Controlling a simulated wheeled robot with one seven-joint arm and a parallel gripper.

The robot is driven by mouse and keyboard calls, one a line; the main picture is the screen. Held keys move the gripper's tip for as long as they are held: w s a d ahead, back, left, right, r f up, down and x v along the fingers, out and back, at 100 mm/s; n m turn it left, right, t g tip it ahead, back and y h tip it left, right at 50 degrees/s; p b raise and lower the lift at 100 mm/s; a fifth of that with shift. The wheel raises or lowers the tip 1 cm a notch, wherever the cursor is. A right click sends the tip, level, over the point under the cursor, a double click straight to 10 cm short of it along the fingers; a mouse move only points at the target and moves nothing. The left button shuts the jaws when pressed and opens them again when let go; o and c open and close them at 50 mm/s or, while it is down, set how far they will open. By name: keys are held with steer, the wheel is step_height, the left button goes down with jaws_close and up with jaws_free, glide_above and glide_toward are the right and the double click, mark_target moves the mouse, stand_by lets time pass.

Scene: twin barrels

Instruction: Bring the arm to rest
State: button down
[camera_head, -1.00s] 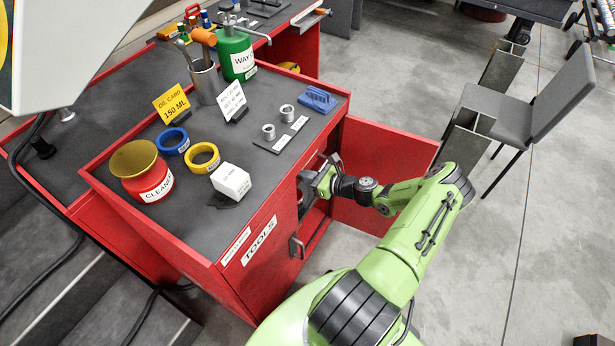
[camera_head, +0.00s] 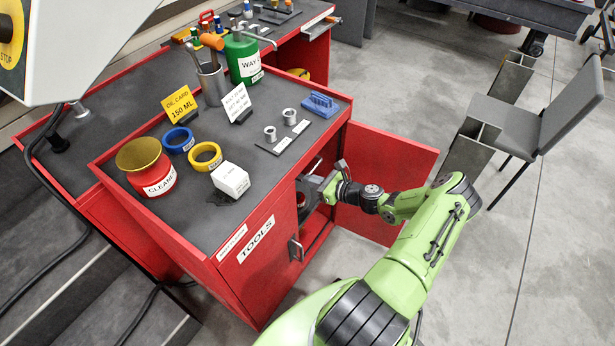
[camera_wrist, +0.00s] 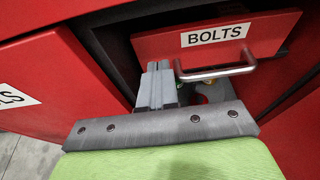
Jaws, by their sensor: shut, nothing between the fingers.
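My gripper (camera_head: 334,182) is at the open front of the red cabinet (camera_head: 213,282), below the right end of its worktop. In the wrist view the two grey fingers (camera_wrist: 156,84) are together with nothing between them. They point at the cabinet opening, beside a red drawer labelled BOLTS (camera_wrist: 220,37) and left of its metal handle (camera_wrist: 216,73). I cannot tell whether the fingers touch the drawer. My green arm reaches in from the lower right of the head view.
An open red door (camera_head: 385,170) stands behind my wrist, and the TOOLS door handle (camera_head: 296,250) is at lower left. The worktop holds a red cleaner pot (camera_head: 148,172), rings, a white box (camera_head: 231,180) and cards.

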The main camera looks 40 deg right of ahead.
steer(key=p+v, duration=0.1)
steer(key=v, duration=0.7)
steer(key=shift+r, duration=0.1)
steer(key=s+a+r+n+g+h+p, duration=0.1)
steer(key=a+r+n+g+p, duration=0.1)
steer(key=a+r+n+g, duration=0.75)
steer(key=s+a+r+n+g+h+p, duration=0.1)
steer(key=a+r+n+g+p, duration=0.15)
steer(key=a+r+n, duration=0.8)
steer(key=s+a+r+n+t+h+p, duration=0.1)
steer(key=s+a+r+n+t, duration=0.1)
steer(key=s+r+n, duration=0.4)
steer(key=s+a+r+n+t+h+p, duration=0.1)
steer(key=s+r+n, duration=0.5)
steer(key=r, duration=0.8)
steer(key=s+a+h+p, duration=0.1)
steer(key=s+a, duration=0.1)
steer(key=s, duration=0.1)
steer(key=shift+s+r+t, duration=0.2)
steer(key=shift+s+t, duration=0.15)
steer(key=shift+t, duration=0.05)
